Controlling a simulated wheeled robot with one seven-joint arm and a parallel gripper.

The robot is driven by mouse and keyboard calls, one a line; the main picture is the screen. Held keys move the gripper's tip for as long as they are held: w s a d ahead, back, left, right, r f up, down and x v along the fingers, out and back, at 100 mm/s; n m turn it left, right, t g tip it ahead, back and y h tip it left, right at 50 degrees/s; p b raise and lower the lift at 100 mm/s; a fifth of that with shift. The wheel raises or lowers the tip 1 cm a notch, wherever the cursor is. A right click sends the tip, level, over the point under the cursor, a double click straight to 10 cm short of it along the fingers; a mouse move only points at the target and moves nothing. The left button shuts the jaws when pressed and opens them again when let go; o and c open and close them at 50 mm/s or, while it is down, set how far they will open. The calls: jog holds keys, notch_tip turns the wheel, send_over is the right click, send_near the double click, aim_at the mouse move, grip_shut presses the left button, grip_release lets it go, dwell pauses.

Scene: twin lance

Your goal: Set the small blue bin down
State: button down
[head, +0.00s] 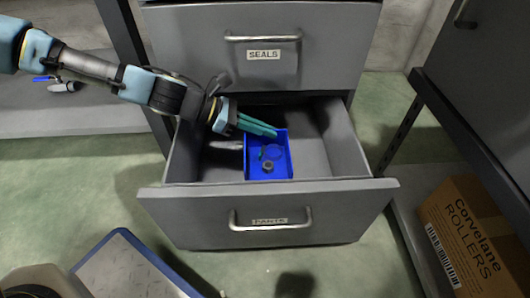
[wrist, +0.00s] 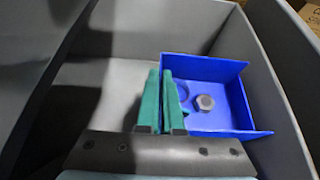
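The small blue bin (head: 281,172) is inside the open grey drawer labelled PARTS (head: 348,150), near its middle. A grey hex nut (wrist: 205,102) lies in the bin, and the bin's blue wall shows in the wrist view (wrist: 240,105). My gripper (head: 272,130) reaches in from the upper left, with its teal fingers at the bin's back left. In the wrist view the fingers (wrist: 161,92) are nearly together at the bin's left wall, which looks pinched between them. The bin looks level. Whether its underside touches the drawer floor is hard to tell.
The SEALS drawer (head: 262,62) above is shut. The drawer floor has bare room left and right of the bin. A cardboard box (head: 465,235) sits on a low shelf at right. A blue-edged panel (head: 130,270) lies at front left.

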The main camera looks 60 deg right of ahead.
aim_at(265, 147)
notch_tip(265, 147, down, 5)
jog(key=b, duration=0.2)
jog(key=shift+f+b, duration=0.2)
jog(key=shift+b, duration=0.2)
jog(key=shift+r, duration=0.1)
jog(key=shift+f, duration=0.3)
